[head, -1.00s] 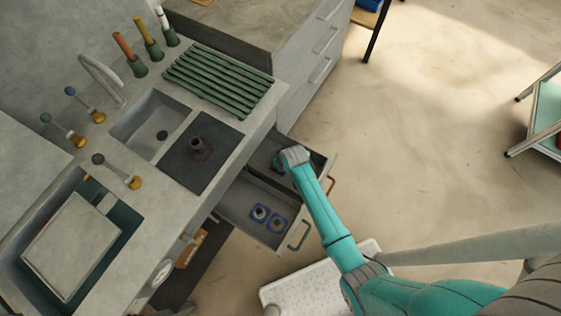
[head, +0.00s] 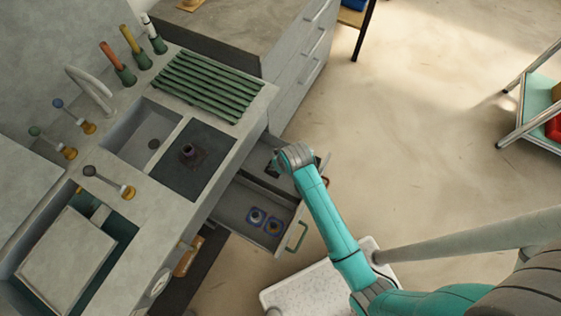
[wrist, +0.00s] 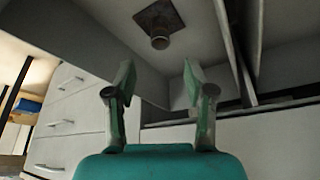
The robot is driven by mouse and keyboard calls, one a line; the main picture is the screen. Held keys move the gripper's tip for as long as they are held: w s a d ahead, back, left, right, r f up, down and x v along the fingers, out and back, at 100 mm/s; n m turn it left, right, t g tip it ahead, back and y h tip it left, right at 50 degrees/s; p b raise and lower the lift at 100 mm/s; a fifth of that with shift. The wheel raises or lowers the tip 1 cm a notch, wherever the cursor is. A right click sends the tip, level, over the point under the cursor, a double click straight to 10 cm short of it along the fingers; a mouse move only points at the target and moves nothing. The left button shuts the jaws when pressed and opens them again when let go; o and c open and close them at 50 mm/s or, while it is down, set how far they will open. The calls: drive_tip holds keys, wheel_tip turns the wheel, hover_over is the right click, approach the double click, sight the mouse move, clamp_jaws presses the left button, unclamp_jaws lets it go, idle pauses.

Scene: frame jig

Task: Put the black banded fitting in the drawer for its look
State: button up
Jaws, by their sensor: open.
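A dark fitting with a square base (wrist: 160,38) stands on a grey surface in the wrist view, which looks like the floor of the red-handled drawer (head: 259,158). It is beyond my open, empty fingers (wrist: 156,88) and apart from them; I cannot make out its bands. In the head view my gripper end (head: 292,157) is over that drawer and hides part of it. Another dark fitting (head: 189,152) stands on the counter's dark mat (head: 212,140).
The counter holds a sink (head: 142,132), a green drying rack (head: 208,86), taps and several coloured tools. A grey cabinet (head: 294,60) adjoins the counter at the back. A white speckled platform (head: 310,290) is below the arm. The floor to the right is mostly clear.

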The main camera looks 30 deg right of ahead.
drive_tip(key=shift+v, duration=1.1)
drive_tip(key=shift+w, duration=0.1)
